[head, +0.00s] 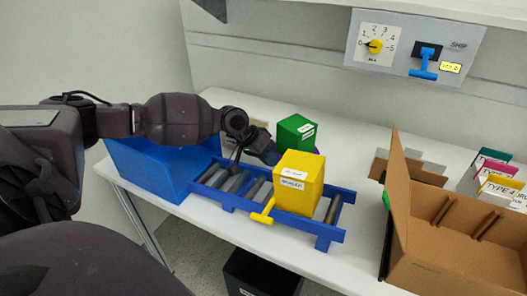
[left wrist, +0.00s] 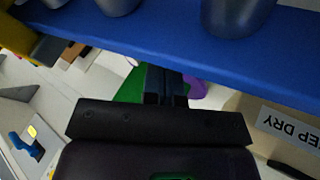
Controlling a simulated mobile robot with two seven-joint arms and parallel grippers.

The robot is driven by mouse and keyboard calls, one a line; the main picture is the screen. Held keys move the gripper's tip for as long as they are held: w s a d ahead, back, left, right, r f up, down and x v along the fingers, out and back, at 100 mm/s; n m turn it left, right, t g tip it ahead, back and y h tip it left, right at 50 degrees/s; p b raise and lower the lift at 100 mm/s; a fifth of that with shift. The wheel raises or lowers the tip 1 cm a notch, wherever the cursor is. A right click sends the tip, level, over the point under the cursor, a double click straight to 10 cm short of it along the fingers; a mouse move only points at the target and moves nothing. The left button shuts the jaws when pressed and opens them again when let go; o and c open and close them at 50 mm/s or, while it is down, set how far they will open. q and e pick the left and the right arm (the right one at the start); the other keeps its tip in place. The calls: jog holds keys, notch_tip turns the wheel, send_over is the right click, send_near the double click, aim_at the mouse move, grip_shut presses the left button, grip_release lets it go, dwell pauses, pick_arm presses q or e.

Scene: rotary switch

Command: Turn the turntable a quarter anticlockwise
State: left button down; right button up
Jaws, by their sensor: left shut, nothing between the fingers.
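A small purple edge (head: 317,150), which may be part of the turntable, shows beside the green box (head: 296,132) in the head view. The rest of the turntable is hidden. In the left wrist view a purple piece (left wrist: 196,87) shows just right of my fingers, with green (left wrist: 130,90) to their left. My left gripper (head: 272,157) is shut and empty, low behind the blue roller conveyor and close to the green box. Its fingers (left wrist: 166,88) show together in the wrist view; whether they touch the purple piece I cannot tell. My right gripper is not in view.
The blue roller conveyor (head: 328,237) carries a yellow box (head: 299,184) in front of my gripper. A blue bin (head: 160,166) stands left. An open cardboard box (head: 455,245) stands right. A dial panel (head: 410,48) is on the wall. A KEEP DRY label (left wrist: 290,126) shows close by.

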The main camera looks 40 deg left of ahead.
pick_arm(q)
jog(key=shift+w+d+f, duration=0.3)
jog(key=shift+f, duration=0.3)
